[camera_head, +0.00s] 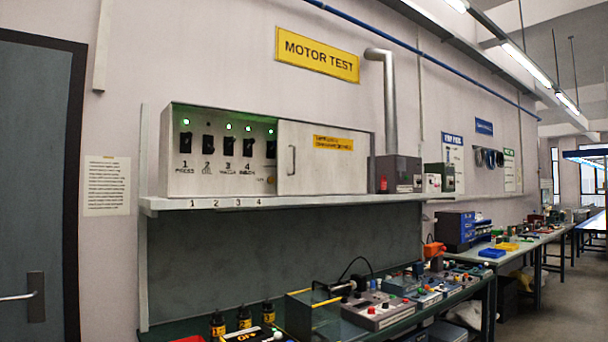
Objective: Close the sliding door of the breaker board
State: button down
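The breaker board (222,187) is a pale metal box on a shelf under a yellow "MOTOR TEST" sign. Its left part is uncovered and shows a row of black breaker switches (228,146), numbered 1 to 4, with several small green lights above some of them. The sliding door (322,172) is a flat pale panel with a yellow label and covers the right part of the board. Its upright handle (292,160) is near the door's left edge. My gripper is not in view.
The shelf (330,200) carries the board and grey boxes (398,174) to its right. A workbench below holds bottles (217,324) and a grey control unit (378,311). A dark door (35,190) is at the left. Open floor shows at lower right.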

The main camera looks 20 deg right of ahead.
aim_at(312, 158)
jog(key=k, duration=0.65)
jog(key=z, duration=1)
jog(key=i, duration=0.9)
jog(key=z, duration=0.5)
jog(key=i, duration=1.05)
jog(key=u, duration=0.45)
